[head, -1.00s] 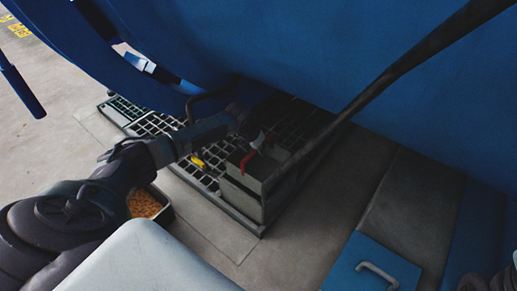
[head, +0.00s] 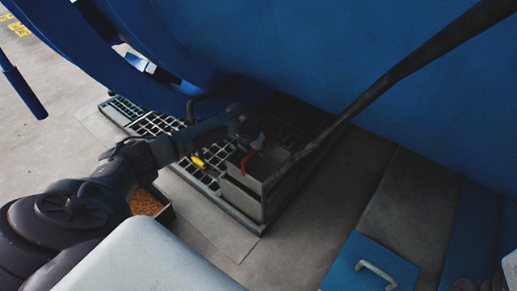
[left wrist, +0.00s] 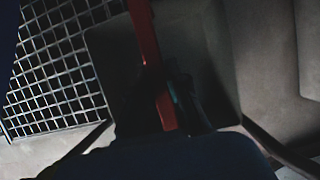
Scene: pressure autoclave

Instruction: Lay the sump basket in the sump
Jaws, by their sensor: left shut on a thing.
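A red handle (head: 247,163) shows at the top of a grey box-shaped body (head: 240,196) at the grating's near right corner in the head view. I take the handle to be the sump basket's; basket and sump walls are hard to tell apart in the shade. My left gripper (head: 262,142) is at the handle, its fingers dark and partly hidden. In the left wrist view a red bar (left wrist: 147,35) runs between the dark fingers (left wrist: 168,110), and the left gripper is shut on it. How deep the basket sits is unclear. My right gripper is not clearly in view.
A dark floor grating (head: 160,122) surrounds the box, with a small yellow piece (head: 197,161) on it. A blue vessel (head: 330,60) overhangs behind, and a dark bar (head: 400,75) slants down nearby. A container of orange granules (head: 146,203) and a blue handled panel (head: 365,268) are nearer.

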